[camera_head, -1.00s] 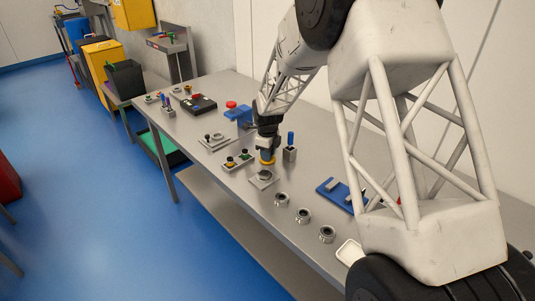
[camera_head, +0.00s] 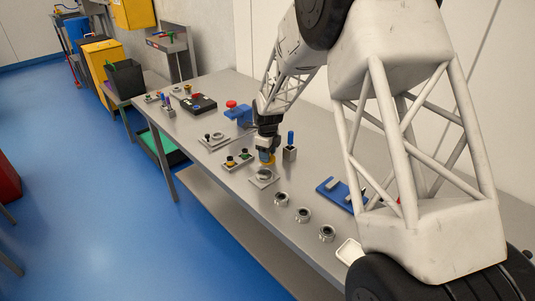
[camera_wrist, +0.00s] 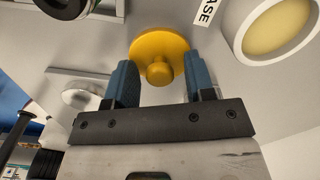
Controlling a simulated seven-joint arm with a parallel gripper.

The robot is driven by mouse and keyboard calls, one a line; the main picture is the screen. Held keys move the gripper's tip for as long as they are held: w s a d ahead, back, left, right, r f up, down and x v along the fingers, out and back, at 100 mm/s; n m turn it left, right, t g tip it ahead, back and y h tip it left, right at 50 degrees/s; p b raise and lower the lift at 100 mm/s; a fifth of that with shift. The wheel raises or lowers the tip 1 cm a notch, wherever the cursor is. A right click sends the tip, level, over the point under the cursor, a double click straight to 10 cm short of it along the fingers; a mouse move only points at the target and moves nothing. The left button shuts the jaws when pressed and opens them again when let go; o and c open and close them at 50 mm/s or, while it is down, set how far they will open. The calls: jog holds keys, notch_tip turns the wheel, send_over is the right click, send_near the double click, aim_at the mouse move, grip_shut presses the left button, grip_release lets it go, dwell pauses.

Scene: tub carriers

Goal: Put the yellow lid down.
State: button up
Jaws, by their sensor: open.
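The yellow lid (camera_wrist: 172,42) is a round disc with a knob in the middle. In the wrist view it appears flat against the grey bench top, knob toward me. My gripper (camera_wrist: 160,80) is open, its blue fingers apart on either side of the knob with gaps showing. In the head view my gripper (camera_head: 266,151) points down over the bench, and the yellow lid (camera_head: 267,161) shows as a small patch right below it. Contact between lid and bench is too small to make out there.
A white-rimmed round tub with pale yellow inside (camera_wrist: 278,28) is close right of the lid. In the head view, a square metal holder (camera_head: 264,178) is in front, a grey block with a blue handle (camera_head: 290,153) to the right, and a two-hole holder (camera_head: 237,160) to the left.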

notch_tip(320, 180, up, 12)
dwell(0.7)
dwell(0.7)
jog(key=s+d+r+n+t, duration=0.1)
jog(key=s+d+r+n, duration=0.55)
jog(key=s, duration=0.55)
jog(key=s+d+r+n, duration=0.5)
jog(key=s+d+r, duration=0.3)
jog(key=s, duration=0.4)
jog(key=s+d+n, duration=0.2)
jog(key=s+n, duration=0.1)
jog(key=s, duration=0.5)
jog(key=s+d+f+n+t, duration=0.1)
jog(key=s+n, duration=0.3)
jog(key=s, duration=0.5)
jog(key=s+d+f+n, duration=0.1)
jog(key=s+d+n, duration=0.2)
jog(key=s, duration=0.6)
jog(key=shift+s+d+n+t, duration=0.25)
jog(key=shift+d+n+t, duration=0.1)
jog(key=shift+d, duration=0.2)
